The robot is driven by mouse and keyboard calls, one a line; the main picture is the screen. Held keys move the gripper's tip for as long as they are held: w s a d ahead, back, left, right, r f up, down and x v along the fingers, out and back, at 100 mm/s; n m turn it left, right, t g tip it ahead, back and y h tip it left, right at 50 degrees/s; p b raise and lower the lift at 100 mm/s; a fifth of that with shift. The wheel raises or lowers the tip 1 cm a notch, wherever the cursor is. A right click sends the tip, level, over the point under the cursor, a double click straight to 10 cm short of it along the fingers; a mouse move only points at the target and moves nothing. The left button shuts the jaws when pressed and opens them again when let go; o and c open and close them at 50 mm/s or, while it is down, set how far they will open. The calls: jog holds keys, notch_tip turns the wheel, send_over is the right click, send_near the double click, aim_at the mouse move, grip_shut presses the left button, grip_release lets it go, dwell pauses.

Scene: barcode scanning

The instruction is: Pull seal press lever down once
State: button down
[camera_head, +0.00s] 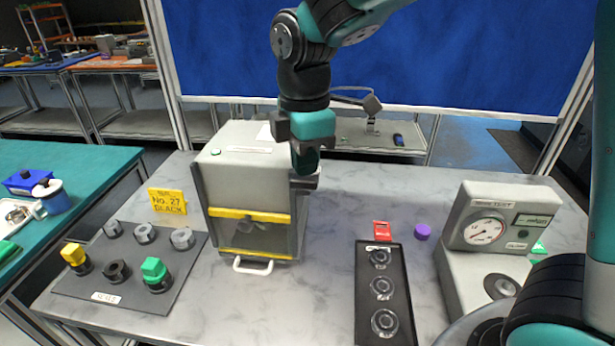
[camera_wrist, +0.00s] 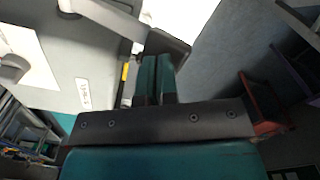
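The seal press is a grey box (camera_head: 245,165) with a yellow bar across its open front, standing at the back middle of the table. A dark grey lever arm (camera_head: 304,183) sticks out at its right side; a grey bar that looks like this lever (camera_wrist: 165,42) crosses by my fingertips in the wrist view. My gripper (camera_head: 305,165) points down right at the press's right side, just above the lever. In the wrist view its teal fingers (camera_wrist: 157,75) are together, with nothing visible between them. Whether the fingertips touch the lever is unclear.
A white handle (camera_head: 253,265) is at the press's front foot. A mat with several coloured knobs (camera_head: 113,271) lies left, by a yellow sign (camera_head: 167,201). A black tray with round parts (camera_head: 382,305), a purple cap (camera_head: 422,232) and a gauge tester (camera_head: 497,225) are right.

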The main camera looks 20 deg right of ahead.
notch_tip(320, 180, down, 9)
jog(key=b, duration=0.5)
dwell(0.3)
notch_tip(320, 180, up, 12)
jog(key=p, duration=1)
jog(key=shift+f, duration=0.25)
notch_tip(320, 180, up, 4)
jog(key=p, duration=0.3)
jog(key=shift+r+p, duration=0.1)
jog(key=shift+p, duration=0.3)
